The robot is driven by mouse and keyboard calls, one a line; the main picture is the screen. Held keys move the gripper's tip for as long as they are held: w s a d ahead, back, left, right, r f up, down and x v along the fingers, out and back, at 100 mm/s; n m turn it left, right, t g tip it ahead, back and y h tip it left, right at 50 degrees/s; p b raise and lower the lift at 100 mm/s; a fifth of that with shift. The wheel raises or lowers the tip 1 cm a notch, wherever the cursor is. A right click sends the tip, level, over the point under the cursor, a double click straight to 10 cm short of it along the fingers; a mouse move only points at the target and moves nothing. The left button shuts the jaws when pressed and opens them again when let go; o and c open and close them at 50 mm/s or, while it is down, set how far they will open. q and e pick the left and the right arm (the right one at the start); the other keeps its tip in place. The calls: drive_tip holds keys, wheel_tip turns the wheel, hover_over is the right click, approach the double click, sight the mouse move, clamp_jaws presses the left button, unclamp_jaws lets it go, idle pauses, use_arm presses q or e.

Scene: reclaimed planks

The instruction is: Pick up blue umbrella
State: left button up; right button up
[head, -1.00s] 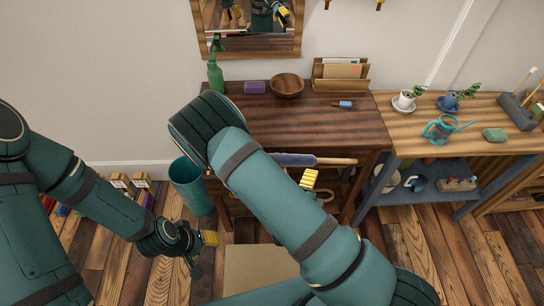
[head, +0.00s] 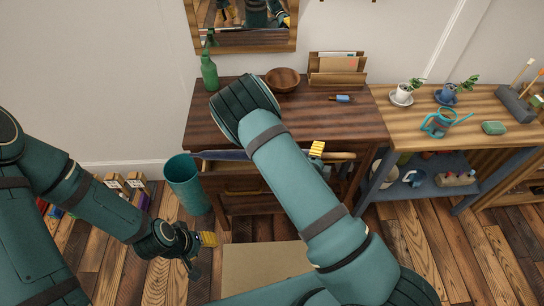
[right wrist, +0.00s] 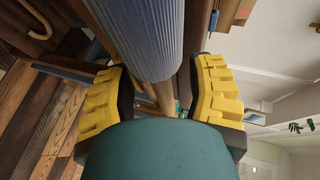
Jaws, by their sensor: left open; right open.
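The blue umbrella (head: 222,155) is furled and lies level along the front edge of the dark wooden desk, partly hidden by my right arm. In the right wrist view its ribbed blue canopy (right wrist: 150,35) runs into the space between the yellow fingers of my right gripper (right wrist: 162,72). These fingers are apart, one on each side of it; I cannot tell whether either touches it. In the head view only a yellow fingertip of this gripper (head: 317,149) shows. My left gripper (head: 203,242) is open and empty, low over the floor at the left.
The desk (head: 330,125) holds a green spray bottle (head: 209,72), a wooden bowl (head: 283,80) and a letter rack (head: 337,69). A teal bin (head: 187,184) stands left of it. A shelf table (head: 400,120) with plants stands right. A cardboard-coloured panel (head: 260,268) lies in front.

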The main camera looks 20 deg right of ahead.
drive_tip(key=shift+w+d, duration=0.2)
drive_tip(key=shift+w, duration=0.05)
drive_tip(key=shift+c, duration=0.4)
clamp_jaws()
drive_tip(key=shift+r, duration=0.1)
